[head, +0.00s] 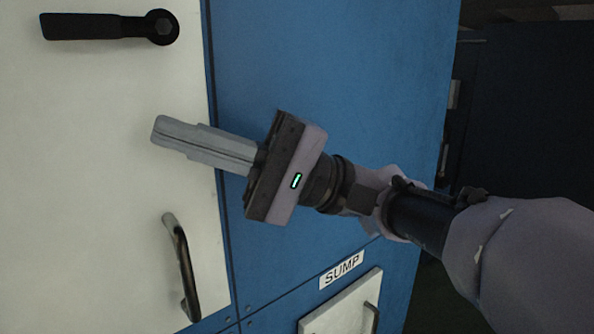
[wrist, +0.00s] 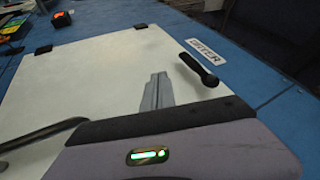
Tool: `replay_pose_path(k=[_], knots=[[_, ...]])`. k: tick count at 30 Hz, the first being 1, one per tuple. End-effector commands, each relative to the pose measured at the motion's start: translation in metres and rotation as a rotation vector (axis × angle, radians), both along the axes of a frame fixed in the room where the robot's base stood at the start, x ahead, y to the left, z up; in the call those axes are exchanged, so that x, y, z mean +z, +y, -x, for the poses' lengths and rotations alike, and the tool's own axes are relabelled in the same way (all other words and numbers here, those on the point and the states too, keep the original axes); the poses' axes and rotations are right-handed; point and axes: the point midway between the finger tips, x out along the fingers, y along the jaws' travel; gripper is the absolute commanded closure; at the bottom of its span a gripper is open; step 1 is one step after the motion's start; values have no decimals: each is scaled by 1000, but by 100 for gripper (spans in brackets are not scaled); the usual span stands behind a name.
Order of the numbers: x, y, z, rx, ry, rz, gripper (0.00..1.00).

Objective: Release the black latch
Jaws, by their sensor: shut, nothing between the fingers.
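The black latch (head: 112,27) lies level across the upper part of a white door (head: 70,150), its round pivot at the right end in the head view. In the wrist view the latch (wrist: 197,67) is beyond and right of my fingertips. My gripper (head: 158,131) is shut and empty, its fingers together. It is below the latch in the head view and does not touch it. The shut fingers also show in the wrist view (wrist: 158,80). A curved metal handle (head: 181,265) is on the door, below my gripper.
A blue cabinet panel (head: 330,60) borders the door on the right. A small white door (head: 345,310) under a SUMP label (head: 341,269) is at the bottom. In the wrist view an orange-red item (wrist: 62,17) and another label (wrist: 207,49) sit on the blue surface.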

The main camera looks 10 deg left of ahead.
Motion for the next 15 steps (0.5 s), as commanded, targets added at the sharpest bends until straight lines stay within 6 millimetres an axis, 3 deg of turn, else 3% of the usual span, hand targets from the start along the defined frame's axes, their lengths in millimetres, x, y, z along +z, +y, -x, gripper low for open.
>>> replay_pose_path(k=[6, 15], knots=[[-17, -28, -13, 0, 2, 0, 100], [-18, -34, -15, 1, 1, -1, 100]])
